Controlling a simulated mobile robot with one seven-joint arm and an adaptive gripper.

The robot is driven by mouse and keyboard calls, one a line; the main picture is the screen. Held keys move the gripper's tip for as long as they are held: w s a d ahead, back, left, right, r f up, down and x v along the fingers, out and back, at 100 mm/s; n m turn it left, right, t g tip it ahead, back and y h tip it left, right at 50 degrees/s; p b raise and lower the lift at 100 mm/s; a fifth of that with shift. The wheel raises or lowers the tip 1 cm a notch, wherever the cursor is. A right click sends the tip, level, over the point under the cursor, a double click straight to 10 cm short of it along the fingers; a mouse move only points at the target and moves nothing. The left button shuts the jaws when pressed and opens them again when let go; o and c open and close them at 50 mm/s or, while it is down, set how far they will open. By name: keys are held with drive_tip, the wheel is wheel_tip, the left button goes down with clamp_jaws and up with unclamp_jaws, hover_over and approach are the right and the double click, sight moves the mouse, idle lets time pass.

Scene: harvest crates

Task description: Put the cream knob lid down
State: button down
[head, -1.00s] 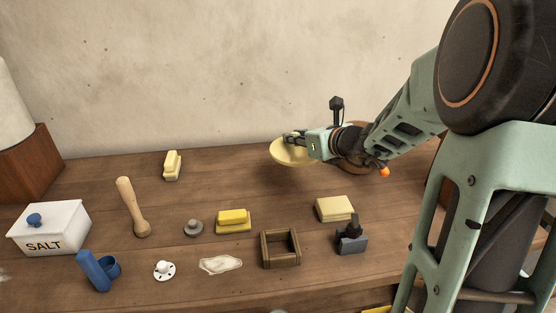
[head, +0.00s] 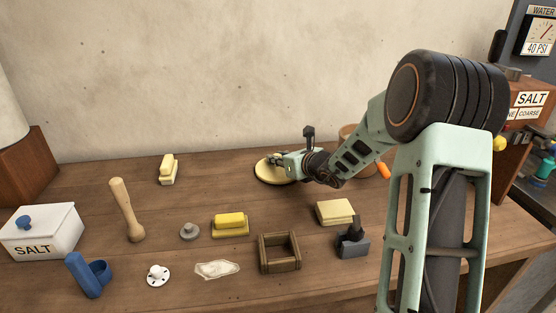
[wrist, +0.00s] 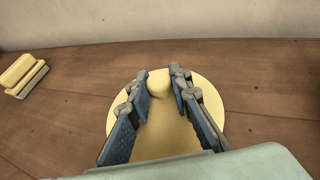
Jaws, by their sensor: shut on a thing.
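The cream knob lid (head: 268,174) is a round, pale yellow disc at the back middle of the wooden table. It lies level, at or very near the tabletop; I cannot tell whether it touches. My gripper (head: 276,160) reaches in from the right, low over the lid. In the wrist view the lid (wrist: 210,95) spreads out below the fingers. Its round knob (wrist: 158,82) sits between the fingertips of my gripper (wrist: 160,85), which is shut on it. The near part of the lid is hidden by my gripper.
A butter block on a small board (head: 167,170) stands left of the lid. A brown round thing (head: 350,133) is partly behind my arm.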

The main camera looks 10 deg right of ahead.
drive_tip(key=shift+f, duration=0.1)
drive_tip(key=c, duration=1.8)
unclamp_jaws()
drive_tip(key=shift+o, duration=0.2)
drive_tip(key=shift+s+d+r, duration=0.1)
drive_tip(key=shift+s+r, duration=0.05)
drive_tip(key=shift+r, duration=0.15)
drive_tip(key=p+v, duration=0.1)
drive_tip(key=v, duration=1)
drive_tip(key=shift+s+d, duration=0.15)
drive_tip(key=shift+s, duration=0.1)
drive_tip(key=shift+r, duration=0.15)
